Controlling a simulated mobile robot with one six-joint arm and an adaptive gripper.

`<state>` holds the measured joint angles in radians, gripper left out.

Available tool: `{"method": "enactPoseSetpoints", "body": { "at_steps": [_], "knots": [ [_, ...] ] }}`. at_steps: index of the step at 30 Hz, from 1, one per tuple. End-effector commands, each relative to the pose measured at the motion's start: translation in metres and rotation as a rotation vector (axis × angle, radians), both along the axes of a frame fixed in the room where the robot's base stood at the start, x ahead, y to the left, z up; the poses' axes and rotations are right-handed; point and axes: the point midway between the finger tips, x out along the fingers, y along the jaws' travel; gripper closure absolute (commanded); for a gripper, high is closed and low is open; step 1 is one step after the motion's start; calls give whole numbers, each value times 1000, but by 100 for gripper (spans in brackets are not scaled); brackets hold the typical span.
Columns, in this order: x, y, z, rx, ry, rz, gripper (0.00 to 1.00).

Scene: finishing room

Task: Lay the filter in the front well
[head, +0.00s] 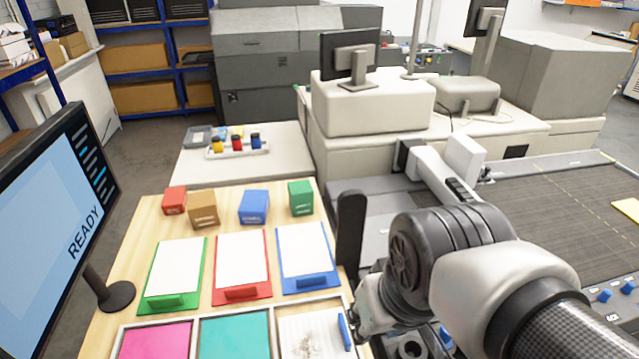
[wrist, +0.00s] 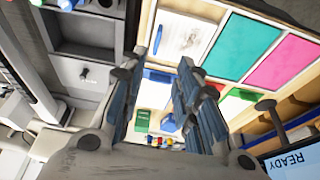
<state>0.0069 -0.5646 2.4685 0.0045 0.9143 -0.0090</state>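A white panel with faint lines and a grey smudge (head: 305,338) lies in the right compartment of a light-framed tray at the bottom; it may be the filter. A blue bar (head: 344,332) lies along its right edge. The wrist view also shows the smudged panel (wrist: 182,36). My gripper (wrist: 162,62) is open, its two fingers apart with nothing held between them, above the bench. To its left, a grey unit has a dark recess (wrist: 98,28) and a paler recess (wrist: 85,76). I cannot tell which is the front well.
The tray also holds teal (head: 235,338) and pink (head: 155,341) panels. Green (head: 176,275), red (head: 241,268) and blue (head: 306,264) clipboards lie behind it, then several small boxes. A READY monitor (head: 55,215) stands left. My arm covers the right bench edge.

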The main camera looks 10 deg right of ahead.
Motion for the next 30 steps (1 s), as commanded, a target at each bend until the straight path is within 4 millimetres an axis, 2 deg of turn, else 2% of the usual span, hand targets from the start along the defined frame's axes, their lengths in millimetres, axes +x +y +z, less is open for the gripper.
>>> {"method": "enactPoseSetpoints", "body": {
  "at_steps": [3, 6, 19, 23, 30],
  "knots": [
    [-21, 0, 6, -3, -57, -1, 70],
    [-29, 0, 7, -3, -78, -2, 70],
    [-32, 0, 4, -3, -85, -2, 70],
    [-32, 0, -15, -3, -84, -2, 70],
    [-32, 0, -77, -3, -84, -2, 70]
  ]
}}
